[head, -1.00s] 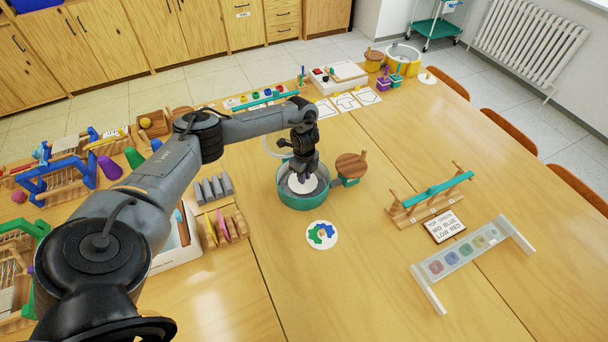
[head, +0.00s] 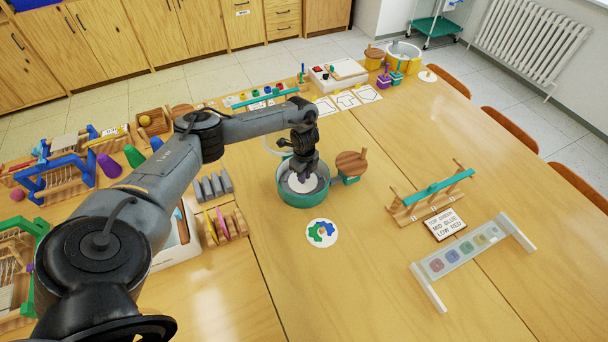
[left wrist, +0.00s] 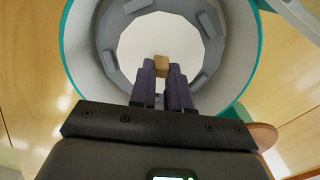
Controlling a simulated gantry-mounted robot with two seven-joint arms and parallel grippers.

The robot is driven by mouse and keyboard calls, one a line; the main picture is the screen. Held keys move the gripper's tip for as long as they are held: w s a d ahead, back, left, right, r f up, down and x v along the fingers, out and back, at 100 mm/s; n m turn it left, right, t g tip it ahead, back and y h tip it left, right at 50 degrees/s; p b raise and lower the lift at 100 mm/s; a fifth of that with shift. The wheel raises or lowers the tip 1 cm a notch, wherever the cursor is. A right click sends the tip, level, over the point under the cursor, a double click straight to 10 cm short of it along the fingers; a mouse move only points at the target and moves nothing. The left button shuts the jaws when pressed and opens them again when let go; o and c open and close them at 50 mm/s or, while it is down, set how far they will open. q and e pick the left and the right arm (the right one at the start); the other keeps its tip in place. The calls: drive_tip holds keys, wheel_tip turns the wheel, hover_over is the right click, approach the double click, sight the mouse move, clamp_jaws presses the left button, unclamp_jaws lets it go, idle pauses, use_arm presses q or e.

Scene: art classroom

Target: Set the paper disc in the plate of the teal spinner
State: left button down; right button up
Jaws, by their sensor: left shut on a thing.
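The teal spinner (head: 302,201) stands on the table, a round tub with a grey plate inside and a wooden handle disc (head: 351,164) at its right. The white paper disc (head: 298,186) is within the tub's rim; it also shows in the left wrist view (left wrist: 146,43), inside the grey plate (left wrist: 107,35) with its raised grey blocks. My left gripper (left wrist: 162,72) is shut on a small tan knob (left wrist: 162,62) at the disc. I cannot tell whether the disc rests on the plate. My right gripper is not in view.
A disc with a blue and green pattern (head: 321,233) lies in front of the spinner. A wooden balance stand (head: 430,198), a word card (head: 445,225) and a clear rack (head: 470,255) stand to the right. Grey blocks (head: 213,188) and a box of tools are at the left.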

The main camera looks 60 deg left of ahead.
use_arm(q)
drive_tip(key=c, duration=1)
unclamp_jaws()
wheel_tip(320, 180, up, 11)
drive_tip(key=p, duration=0.3)
drive_tip(key=shift+d+f, duration=0.1)
drive_tip(key=shift+f, duration=0.05)
